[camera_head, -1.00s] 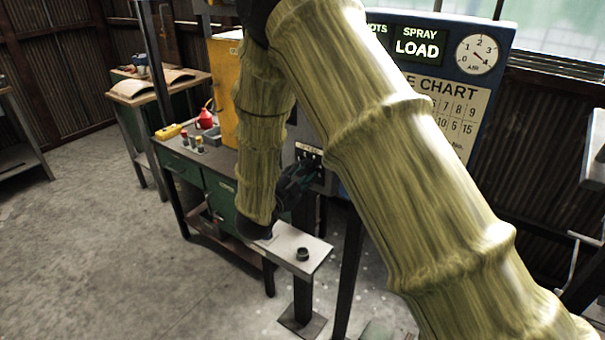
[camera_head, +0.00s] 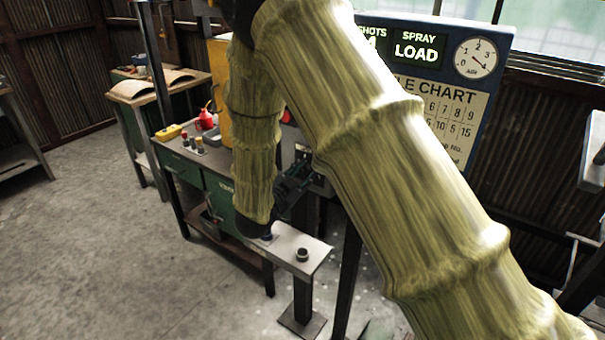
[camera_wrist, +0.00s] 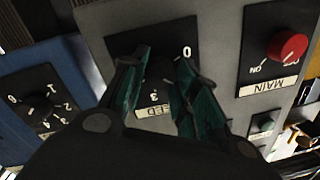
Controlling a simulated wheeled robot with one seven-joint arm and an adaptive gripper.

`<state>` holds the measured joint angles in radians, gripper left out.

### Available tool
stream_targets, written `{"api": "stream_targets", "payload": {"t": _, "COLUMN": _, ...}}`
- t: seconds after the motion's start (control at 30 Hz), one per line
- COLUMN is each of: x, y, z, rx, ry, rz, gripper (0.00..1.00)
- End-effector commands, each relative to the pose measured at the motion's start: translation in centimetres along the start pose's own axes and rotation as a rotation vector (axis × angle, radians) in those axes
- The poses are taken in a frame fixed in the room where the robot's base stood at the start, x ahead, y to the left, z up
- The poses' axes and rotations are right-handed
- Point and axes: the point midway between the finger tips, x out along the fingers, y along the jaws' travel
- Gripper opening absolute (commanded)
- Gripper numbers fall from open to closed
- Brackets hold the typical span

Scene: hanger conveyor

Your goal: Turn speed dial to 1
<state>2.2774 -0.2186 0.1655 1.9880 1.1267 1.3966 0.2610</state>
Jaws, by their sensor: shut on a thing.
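The speed dial's black plate (camera_wrist: 126,42) is on a grey panel, upside down in the wrist view. A "0" and a "3" are legible on it, and part of the word SPEED shows below. My gripper (camera_wrist: 163,62) has its two green fingers on either side of the dial's knob, shut on it. The knob is mostly hidden between the fingers, so I cannot tell where it points. In the head view my gripper (camera_head: 290,187) is at the panel behind my arm, and the dial is hidden there.
In the wrist view a red MAIN knob (camera_wrist: 287,46) is at the right and a numbered air dial (camera_wrist: 40,100) on blue at the left. In the head view a small grey shelf (camera_head: 290,246) holds a dark ring (camera_head: 302,254) below my gripper.

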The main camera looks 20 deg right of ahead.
Motion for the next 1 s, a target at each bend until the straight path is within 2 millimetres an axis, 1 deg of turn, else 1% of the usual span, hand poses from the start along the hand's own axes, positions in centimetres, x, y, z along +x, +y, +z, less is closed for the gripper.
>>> {"api": "stream_targets", "payload": {"t": 0.2, "x": -0.11, "y": 0.02, "z": 0.02, "rx": -0.151, "ry": -0.011, "rz": 0.013, "gripper": 0.06}}
{"api": "stream_targets", "payload": {"t": 0.4, "x": -0.11, "y": 0.04, "z": 0.05, "rx": -0.245, "ry": -0.015, "rz": 0.019, "gripper": 0.06}}
{"api": "stream_targets", "payload": {"t": 0.6, "x": -0.1, "y": 0.1, "z": 0.1, "rx": -0.292, "ry": -0.018, "rz": 0.023, "gripper": 0.06}}
{"api": "stream_targets", "payload": {"t": 1.0, "x": -0.11, "y": 0.16, "z": 0.16, "rx": -0.303, "ry": -0.02, "rz": 0.025, "gripper": 0.06}}
